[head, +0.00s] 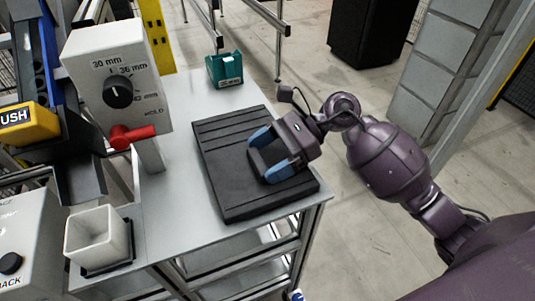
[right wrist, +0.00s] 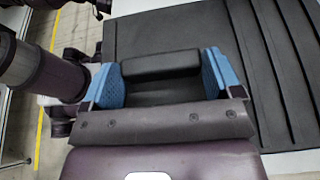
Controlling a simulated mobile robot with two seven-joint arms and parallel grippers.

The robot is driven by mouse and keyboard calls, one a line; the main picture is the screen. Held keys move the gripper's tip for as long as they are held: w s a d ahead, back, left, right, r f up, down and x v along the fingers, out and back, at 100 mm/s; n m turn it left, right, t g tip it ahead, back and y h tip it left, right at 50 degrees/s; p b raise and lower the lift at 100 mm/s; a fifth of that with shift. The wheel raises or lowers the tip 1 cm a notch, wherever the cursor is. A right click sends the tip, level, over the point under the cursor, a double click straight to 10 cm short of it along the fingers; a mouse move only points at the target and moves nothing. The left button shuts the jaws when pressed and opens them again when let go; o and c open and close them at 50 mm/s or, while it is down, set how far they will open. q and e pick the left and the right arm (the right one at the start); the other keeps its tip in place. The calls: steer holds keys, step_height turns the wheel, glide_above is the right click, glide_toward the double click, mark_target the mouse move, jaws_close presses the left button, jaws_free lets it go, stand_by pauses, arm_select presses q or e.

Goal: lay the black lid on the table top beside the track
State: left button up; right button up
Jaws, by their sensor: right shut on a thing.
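The black lid (head: 222,160) is a flat, dark slab with long grooves across it, over the right part of the grey table top (head: 178,225). It looks about level; whether it rests fully on the table I cannot tell. My right gripper (head: 274,155) reaches in from the right, its blue fingers closed on a raised black block on the lid. In the right wrist view this block (right wrist: 160,65) sits between the two blue fingers, with the grooved lid (right wrist: 215,35) around and behind it. My left gripper is not in view.
A white box with a black dial (head: 118,90) and a red lever (head: 132,136) stands left of the lid. A white square cup (head: 98,238) is at front left. A teal bin (head: 225,70) stands at the back. A dark track (head: 28,70) runs at far left.

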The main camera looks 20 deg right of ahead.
steer(key=shift+f, duration=0.15)
steer(key=o, duration=1)
steer(key=shift+o, duration=0.4)
steer(key=shift+r, duration=0.25)
steer(key=shift+d, duration=0.4)
steer(key=v, duration=1.1)
steer(key=shift+d, duration=0.1)
